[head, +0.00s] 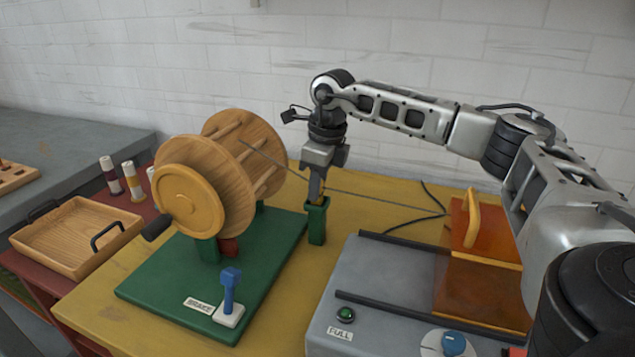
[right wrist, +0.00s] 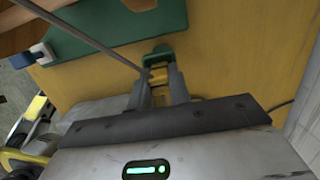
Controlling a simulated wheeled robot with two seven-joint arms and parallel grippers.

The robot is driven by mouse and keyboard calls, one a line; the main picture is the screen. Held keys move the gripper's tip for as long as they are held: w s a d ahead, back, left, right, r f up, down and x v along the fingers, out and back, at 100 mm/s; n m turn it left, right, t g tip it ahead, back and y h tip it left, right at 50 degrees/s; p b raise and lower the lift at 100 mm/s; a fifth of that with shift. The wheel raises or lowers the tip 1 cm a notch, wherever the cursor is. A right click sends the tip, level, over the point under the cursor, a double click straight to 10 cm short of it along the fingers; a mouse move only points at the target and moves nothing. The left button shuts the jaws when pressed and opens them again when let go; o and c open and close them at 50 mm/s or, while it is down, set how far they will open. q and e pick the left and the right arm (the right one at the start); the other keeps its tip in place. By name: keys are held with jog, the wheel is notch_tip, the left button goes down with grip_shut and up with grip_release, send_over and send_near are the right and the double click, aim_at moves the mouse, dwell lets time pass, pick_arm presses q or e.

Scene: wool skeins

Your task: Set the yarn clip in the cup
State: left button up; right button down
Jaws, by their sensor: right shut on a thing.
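My right gripper (head: 317,197) points straight down over the narrow green cup (head: 317,224), with its fingertips at the cup's rim. It is shut on a small yellow clip (right wrist: 158,76), which shows between the fingers in the right wrist view. The green cup (right wrist: 158,52) lies right at the fingertips there. The clip's lower end is hidden, so I cannot tell how deep it reaches into the cup. My left gripper is not in view.
A wooden reel (head: 235,170) stands on a green base (head: 180,276) with a blue brake lever (head: 230,290). A grey yarn strand (head: 375,196) runs from the reel past the gripper to an orange unit (head: 480,245). A grey machine (head: 375,275) stands in front right; a wooden tray (head: 72,238) at left.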

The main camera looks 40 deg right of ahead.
jog(key=c, duration=1.2)
grip_release()
notch_tip(320, 180, up, 16)
jog(key=s+d+p, duration=0.1)
jog(key=s, duration=0.1)
jog(key=shift+s+f, duration=0.15)
